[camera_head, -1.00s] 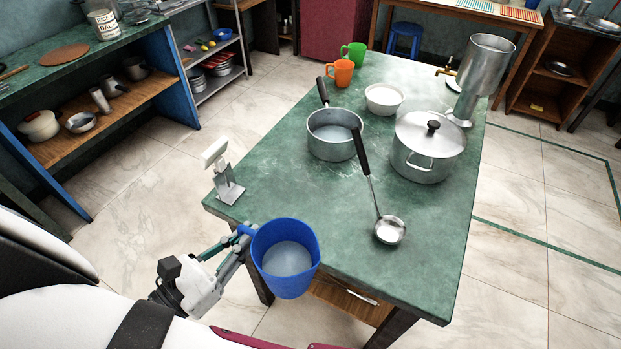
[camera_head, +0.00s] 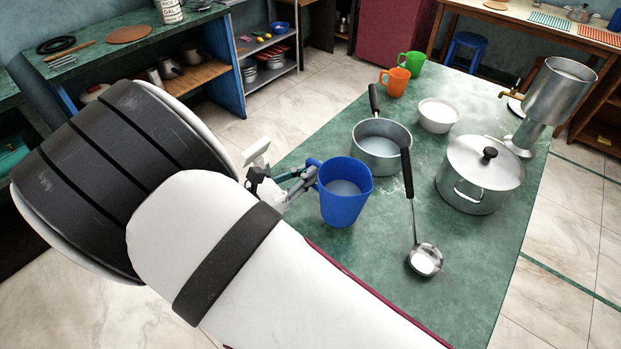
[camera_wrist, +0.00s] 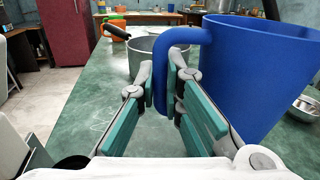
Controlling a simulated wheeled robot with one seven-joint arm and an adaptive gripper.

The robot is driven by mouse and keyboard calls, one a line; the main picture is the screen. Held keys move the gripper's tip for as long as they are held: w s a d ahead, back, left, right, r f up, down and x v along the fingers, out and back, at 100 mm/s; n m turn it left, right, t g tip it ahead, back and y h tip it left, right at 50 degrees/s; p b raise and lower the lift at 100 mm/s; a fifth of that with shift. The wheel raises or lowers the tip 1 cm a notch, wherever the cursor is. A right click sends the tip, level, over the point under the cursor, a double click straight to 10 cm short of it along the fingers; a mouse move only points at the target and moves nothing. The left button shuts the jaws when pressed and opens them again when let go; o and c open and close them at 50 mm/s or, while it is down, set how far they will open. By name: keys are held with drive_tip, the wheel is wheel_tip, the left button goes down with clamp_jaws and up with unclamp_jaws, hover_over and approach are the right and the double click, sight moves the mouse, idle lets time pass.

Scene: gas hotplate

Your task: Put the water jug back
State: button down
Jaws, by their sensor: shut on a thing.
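The blue water jug (camera_head: 345,205) is upright over the near left part of the green table, with pale liquid inside. My gripper (camera_head: 308,176) is shut on its handle, at the jug's left side. In the wrist view the jug (camera_wrist: 250,75) fills the right side, and its handle runs down between the fingers of my gripper (camera_wrist: 168,90). I cannot tell whether the jug's base touches the table.
The green table (camera_head: 370,285) carries a saucepan (camera_head: 382,162), a ladle (camera_head: 425,260), a lidded pot (camera_head: 478,190), a white bowl (camera_head: 438,116), a metal dispenser (camera_head: 555,95), and orange (camera_head: 394,82) and green (camera_head: 411,64) mugs.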

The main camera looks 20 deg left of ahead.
drive_tip(key=shift+w+f, duration=0.25)
drive_tip(key=shift+f, duration=0.65)
drive_tip(key=shift+w+f, duration=0.2)
drive_tip(key=shift+f, duration=0.65)
drive_tip(key=shift+f, duration=0.2)
drive_tip(key=c, duration=1.7)
unclamp_jaws()
drive_tip(key=shift+r, duration=0.1)
drive_tip(key=shift+s+r, duration=0.1)
drive_tip(key=shift+s, duration=0.05)
drive_tip(key=v, duration=1.1)
drive_tip(key=shift+s+a+b, duration=0.25)
drive_tip(key=shift+s+b, duration=0.1)
